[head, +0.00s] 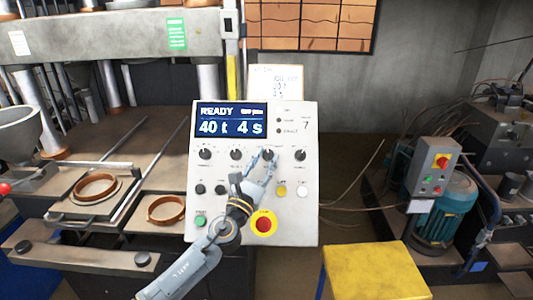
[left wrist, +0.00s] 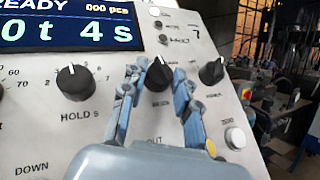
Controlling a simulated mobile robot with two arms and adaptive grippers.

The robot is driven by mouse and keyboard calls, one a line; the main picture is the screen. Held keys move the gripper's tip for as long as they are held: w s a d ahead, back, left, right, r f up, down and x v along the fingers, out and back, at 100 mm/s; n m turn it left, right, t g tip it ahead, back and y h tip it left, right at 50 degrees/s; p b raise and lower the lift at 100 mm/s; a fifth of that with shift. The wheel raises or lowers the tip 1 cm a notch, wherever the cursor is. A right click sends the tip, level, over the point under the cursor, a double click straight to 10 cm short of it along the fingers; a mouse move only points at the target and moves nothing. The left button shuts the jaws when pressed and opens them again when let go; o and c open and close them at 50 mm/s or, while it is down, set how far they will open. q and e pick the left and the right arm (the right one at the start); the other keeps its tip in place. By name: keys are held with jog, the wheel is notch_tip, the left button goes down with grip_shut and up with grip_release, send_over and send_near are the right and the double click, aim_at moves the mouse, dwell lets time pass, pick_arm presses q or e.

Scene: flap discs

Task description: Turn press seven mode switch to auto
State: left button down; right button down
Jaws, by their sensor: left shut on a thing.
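The white press panel (head: 303,215) marked 7 stands in the middle of the head view, its blue display (head: 231,120) reading READY, 40 t, 4 s. A row of black knobs runs below the display. My left gripper (head: 264,157) reaches up to the third knob (head: 267,153), which I take for the mode switch. In the left wrist view my left gripper (left wrist: 159,78) has a blue finger on each side of this black knob (left wrist: 158,74), shut on it. Its white pointer mark is near the top; its small labels are partly hidden and unreadable. My right gripper is out of view.
Close beside the gripped knob are the HOLD S knob (left wrist: 75,82) and another knob (left wrist: 212,71). Below are yellow (head: 281,189) and white (head: 302,191) buttons and a red emergency stop (head: 264,223). A yellow box (head: 372,270) stands at the lower right.

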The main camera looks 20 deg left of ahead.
pick_arm(q)
jog(key=shift+a+m+g+h+p, duration=0.15)
jog(key=shift+m+g+h+p, duration=0.45)
jog(key=shift+m+h, duration=1)
jog(key=c, duration=1)
grip_release()
jog(key=v, duration=1.2)
jog(key=shift+a, duration=0.15)
jog(key=shift+r, duration=0.1)
